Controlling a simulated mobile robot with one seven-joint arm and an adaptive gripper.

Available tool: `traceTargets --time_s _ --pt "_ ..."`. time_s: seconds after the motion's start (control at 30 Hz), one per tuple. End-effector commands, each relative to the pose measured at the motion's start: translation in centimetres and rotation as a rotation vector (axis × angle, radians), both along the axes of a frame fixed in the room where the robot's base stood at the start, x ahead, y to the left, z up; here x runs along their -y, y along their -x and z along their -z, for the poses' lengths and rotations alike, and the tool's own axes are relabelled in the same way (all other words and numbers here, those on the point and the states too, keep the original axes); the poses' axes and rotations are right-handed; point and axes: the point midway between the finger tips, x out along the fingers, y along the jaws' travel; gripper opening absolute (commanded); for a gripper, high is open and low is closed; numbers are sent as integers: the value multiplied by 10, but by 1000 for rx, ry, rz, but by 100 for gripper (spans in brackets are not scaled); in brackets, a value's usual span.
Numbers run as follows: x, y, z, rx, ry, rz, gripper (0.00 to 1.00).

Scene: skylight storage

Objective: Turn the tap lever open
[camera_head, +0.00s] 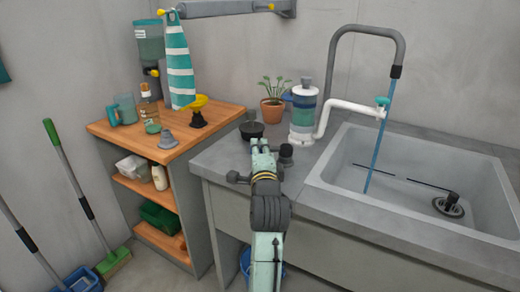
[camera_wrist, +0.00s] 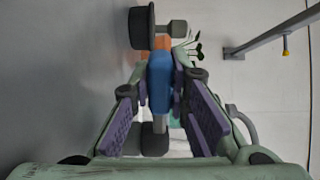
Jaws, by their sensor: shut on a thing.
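My gripper (camera_head: 262,144) is at the counter's left end, between a black round piece with a grey knob (camera_head: 251,130) and a dark knob (camera_head: 286,155). In the wrist view my gripper (camera_wrist: 160,95) has its fingers either side of a blue lever-like piece (camera_wrist: 160,80) and is shut on it. I cannot tell for certain that this is the tap lever. The head view hides it behind my gripper.
The sink (camera_head: 400,165) has a tall grey faucet (camera_head: 365,30) with a thin blue stream below its nozzle. A potted plant (camera_head: 272,110) stands behind my gripper. A wooden shelf (camera_head: 165,155) with jars stands left. The counter's front right strip is clear.

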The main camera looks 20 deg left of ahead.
Motion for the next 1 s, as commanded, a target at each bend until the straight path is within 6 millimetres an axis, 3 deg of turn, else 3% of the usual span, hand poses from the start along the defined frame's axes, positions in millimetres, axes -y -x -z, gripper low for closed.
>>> traceTargets --time_s 0.5,1.0 --pt "19 16 0 -2 3 -424 0" --pt "25 24 0 -1 1 -586 0"
